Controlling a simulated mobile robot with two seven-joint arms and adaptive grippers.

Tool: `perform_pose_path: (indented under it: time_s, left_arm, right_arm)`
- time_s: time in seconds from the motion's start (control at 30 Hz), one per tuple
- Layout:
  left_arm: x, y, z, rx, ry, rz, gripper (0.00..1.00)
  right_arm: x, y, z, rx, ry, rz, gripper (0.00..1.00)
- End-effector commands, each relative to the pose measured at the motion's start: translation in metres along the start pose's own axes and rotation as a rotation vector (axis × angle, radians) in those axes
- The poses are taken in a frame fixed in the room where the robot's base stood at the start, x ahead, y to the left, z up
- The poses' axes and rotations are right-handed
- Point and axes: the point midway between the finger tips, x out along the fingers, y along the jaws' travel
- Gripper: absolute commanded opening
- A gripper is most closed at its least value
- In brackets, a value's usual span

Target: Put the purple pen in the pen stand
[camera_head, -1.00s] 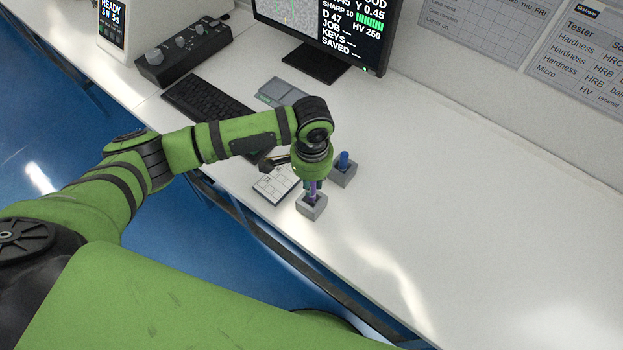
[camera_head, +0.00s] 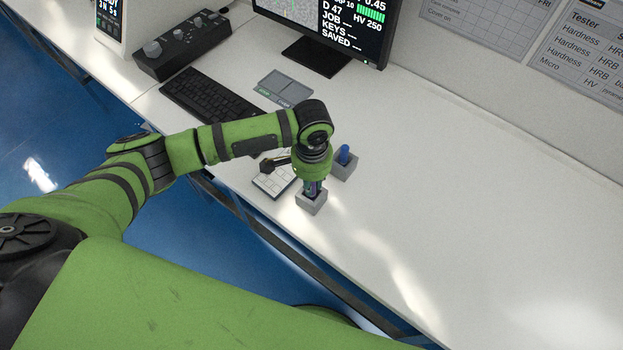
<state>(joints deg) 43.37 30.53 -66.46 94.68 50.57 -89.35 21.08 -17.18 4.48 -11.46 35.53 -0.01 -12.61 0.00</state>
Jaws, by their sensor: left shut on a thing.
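My left gripper (camera_head: 313,185) points down over the near small grey square stand (camera_head: 311,205), close above its opening. It is shut on the purple pen (camera_head: 314,190), of which only a small dark purple part shows between the gripper and the stand. The pen looks roughly upright, its lower end at or in the stand's opening; how deep it sits is hidden. A second grey stand (camera_head: 345,168) just behind and to the right has a blue pen (camera_head: 345,154) upright in it. My right gripper is not in view.
A small white gridded pad (camera_head: 272,184) lies left of the near stand. A keyboard (camera_head: 210,98), a grey card (camera_head: 285,88), a monitor (camera_head: 325,32) and a black control box (camera_head: 181,45) stand further back. The white bench is clear to the right.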

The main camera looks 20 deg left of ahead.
Motion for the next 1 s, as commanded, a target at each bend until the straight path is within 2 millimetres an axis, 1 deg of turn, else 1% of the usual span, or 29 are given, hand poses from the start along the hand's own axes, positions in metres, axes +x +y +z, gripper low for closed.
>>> perform_pose_path:
  time_s: [0.17, 0.2, 0.27, 0.57, 0.67, 0.77, 0.87, 1.0]
  left_arm:
    - [0.007, 0.0, 0.0, 0.0, -0.001, 0.001, 0.0]
    - [0.007, 0.0, 0.0, 0.0, -0.001, 0.001, 0.24]
    - [0.006, 0.0, 0.0, 0.0, -0.001, 0.001, 0.47]
    - [0.006, 0.0, 0.0, 0.0, 0.0, 0.0, 0.47]
    - [0.002, 0.0, 0.0, 0.0, 0.001, 0.0, 0.47]
    - [-0.009, 0.0, -0.001, 0.0, 0.003, 0.0, 0.47]
    - [-0.028, 0.0, -0.001, 0.001, 0.004, -0.001, 0.47]
    - [-0.059, 0.0, -0.001, 0.002, 0.004, -0.001, 0.47]
  right_arm:
    - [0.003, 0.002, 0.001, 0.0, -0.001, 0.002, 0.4]
    - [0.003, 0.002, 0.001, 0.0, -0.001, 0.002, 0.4]
    - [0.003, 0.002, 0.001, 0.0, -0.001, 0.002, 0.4]
    - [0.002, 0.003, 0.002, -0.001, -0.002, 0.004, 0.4]
    - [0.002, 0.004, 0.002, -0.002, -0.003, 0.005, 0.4]
    - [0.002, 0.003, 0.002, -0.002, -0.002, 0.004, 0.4]
    - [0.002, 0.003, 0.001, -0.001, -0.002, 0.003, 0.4]
    - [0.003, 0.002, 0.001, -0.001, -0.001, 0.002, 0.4]
